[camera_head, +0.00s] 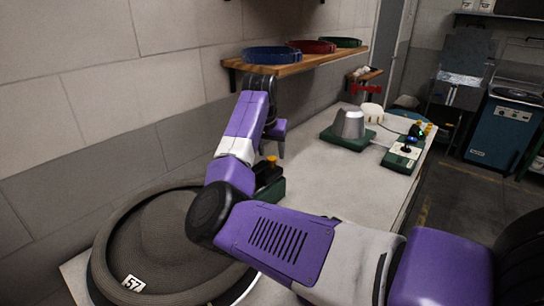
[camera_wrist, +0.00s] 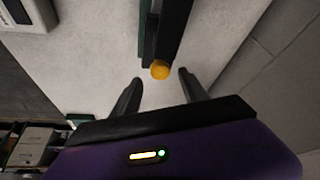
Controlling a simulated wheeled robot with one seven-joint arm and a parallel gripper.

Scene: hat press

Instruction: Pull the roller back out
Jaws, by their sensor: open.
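An orange knob (camera_head: 271,160) stands at the dark block (camera_head: 268,173) on a green base, on the pale bench near the wall. In the wrist view the orange knob (camera_wrist: 160,70) is at the near end of a long dark green and black bar (camera_wrist: 168,30). I take this for the roller's handle, but no roller body is plainly visible. My gripper (camera_head: 273,147) points down just above the knob. In the wrist view my gripper (camera_wrist: 160,77) is open, its two fingers on either side of the knob's near edge, with gaps and no visible contact.
A large round grey-brown hat (camera_head: 150,250) labelled 57 lies at the lower left. A wooden shelf (camera_head: 310,62) with coloured bands hangs above.

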